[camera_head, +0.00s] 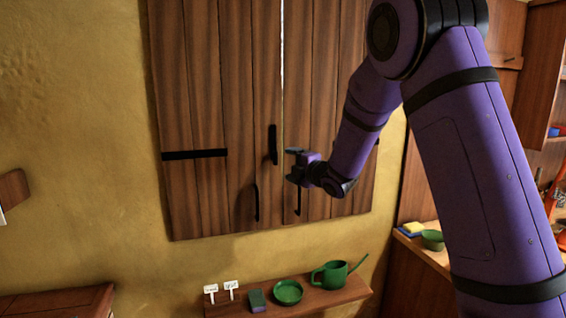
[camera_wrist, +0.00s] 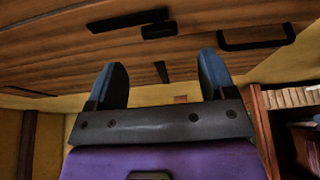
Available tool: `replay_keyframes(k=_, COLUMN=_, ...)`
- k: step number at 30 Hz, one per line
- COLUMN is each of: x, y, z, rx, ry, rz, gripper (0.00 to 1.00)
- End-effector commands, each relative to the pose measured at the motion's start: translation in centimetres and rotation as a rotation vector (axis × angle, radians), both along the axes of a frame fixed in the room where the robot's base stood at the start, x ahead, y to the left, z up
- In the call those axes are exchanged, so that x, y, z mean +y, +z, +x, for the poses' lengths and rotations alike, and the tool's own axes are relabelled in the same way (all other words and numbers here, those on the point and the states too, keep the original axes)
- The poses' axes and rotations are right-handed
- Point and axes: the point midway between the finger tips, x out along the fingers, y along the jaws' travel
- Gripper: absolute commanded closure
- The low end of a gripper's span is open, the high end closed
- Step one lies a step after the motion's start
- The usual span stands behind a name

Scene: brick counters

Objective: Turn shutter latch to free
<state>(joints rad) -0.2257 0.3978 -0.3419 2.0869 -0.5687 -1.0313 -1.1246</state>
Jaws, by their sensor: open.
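Two brown wooden shutter leaves (camera_head: 210,100) hang closed or nearly so on the yellow wall, with a thin bright slit at the top of their seam. A dark upright latch bar (camera_head: 273,145) sits just left of the seam. In the wrist view, a dark bar with a small block beside it (camera_wrist: 130,20) appears to be this latch, beyond the fingertips. My gripper (camera_head: 291,165) is open and empty, just right of and slightly below the latch, apart from it as far as I can tell. Its two fingers also show in the wrist view (camera_wrist: 163,62).
Dark pull handles (camera_head: 256,203) are low on the left leaf and on the right leaf (camera_head: 298,205), near my gripper. A black strap (camera_head: 195,154) crosses the left leaf. Below, a shelf (camera_head: 335,296) holds a green watering can (camera_head: 334,275), a green bowl (camera_head: 288,292) and small signs.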

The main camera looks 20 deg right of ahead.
Motion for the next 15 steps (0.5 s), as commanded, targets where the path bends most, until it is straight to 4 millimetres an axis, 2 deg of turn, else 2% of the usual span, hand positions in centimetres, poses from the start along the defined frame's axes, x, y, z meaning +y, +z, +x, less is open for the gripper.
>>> replay_keyframes(k=1, x=-0.4, y=0.1, z=-0.8, rx=-0.001, ry=-0.001, rz=0.001, gripper=0.23)
replay_keyframes(k=6, x=-1.1, y=0.1, z=-2.4, rx=-0.001, ry=-0.001, rz=-0.001, gripper=0.23)
replay_keyframes(k=15, x=-1.2, y=0.0, z=-3.0, rx=0.000, ry=0.000, rz=-0.001, gripper=0.23)
